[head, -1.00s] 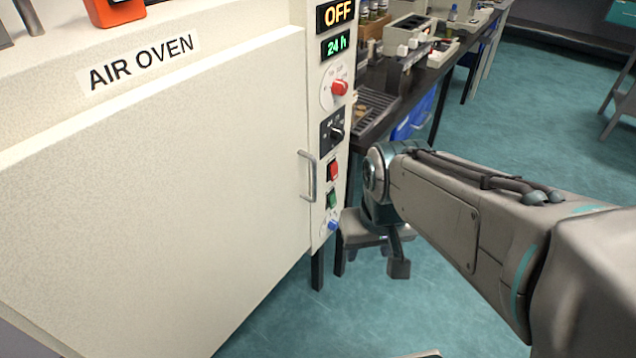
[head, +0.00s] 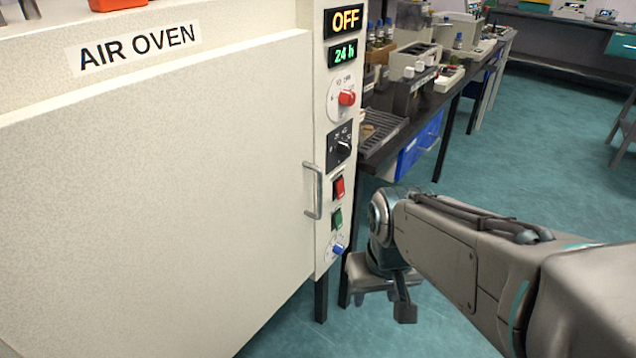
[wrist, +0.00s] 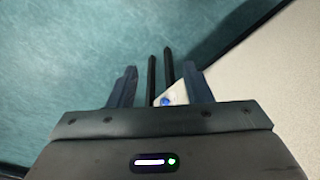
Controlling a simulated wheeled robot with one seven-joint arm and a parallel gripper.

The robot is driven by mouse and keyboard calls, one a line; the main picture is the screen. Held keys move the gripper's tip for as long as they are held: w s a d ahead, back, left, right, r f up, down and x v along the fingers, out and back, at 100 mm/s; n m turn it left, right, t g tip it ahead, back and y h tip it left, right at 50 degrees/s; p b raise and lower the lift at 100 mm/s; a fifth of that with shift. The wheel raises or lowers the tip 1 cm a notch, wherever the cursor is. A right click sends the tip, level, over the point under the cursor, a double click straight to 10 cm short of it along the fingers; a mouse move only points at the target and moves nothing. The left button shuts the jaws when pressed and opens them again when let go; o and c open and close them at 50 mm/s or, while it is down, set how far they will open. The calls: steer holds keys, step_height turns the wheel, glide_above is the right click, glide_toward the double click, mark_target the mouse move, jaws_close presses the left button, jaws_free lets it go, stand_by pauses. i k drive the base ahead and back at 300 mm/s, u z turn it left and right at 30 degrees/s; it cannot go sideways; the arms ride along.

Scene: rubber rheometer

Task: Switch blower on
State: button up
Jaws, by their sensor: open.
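The air oven's control panel (head: 325,215) is a narrow white strip right of the door. It carries a red rocker switch (head: 338,188), a green rocker switch (head: 337,219) below it and a blue knob (head: 338,250) at the bottom. I cannot read which switch is the blower's. My gripper (wrist: 160,66) is open and empty, its two fingers apart in the wrist view. In the head view it hangs low, right of the panel and apart from it. The blue knob also shows between the fingers in the wrist view (wrist: 166,99); the rockers do not show there.
The display (head: 345,19) reads OFF; the timer display (head: 344,54) reads 24 h. A red knob (head: 346,98) and a black knob (head: 341,149) sit above the rockers. The door handle (head: 313,190) stands out left of them. A bench (head: 440,105) runs behind; floor is open at right.

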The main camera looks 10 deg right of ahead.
mark_target(338, 221)
steer(key=u, duration=0.85)
steer(key=i, duration=0.35)
steer(key=z, duration=1.15)
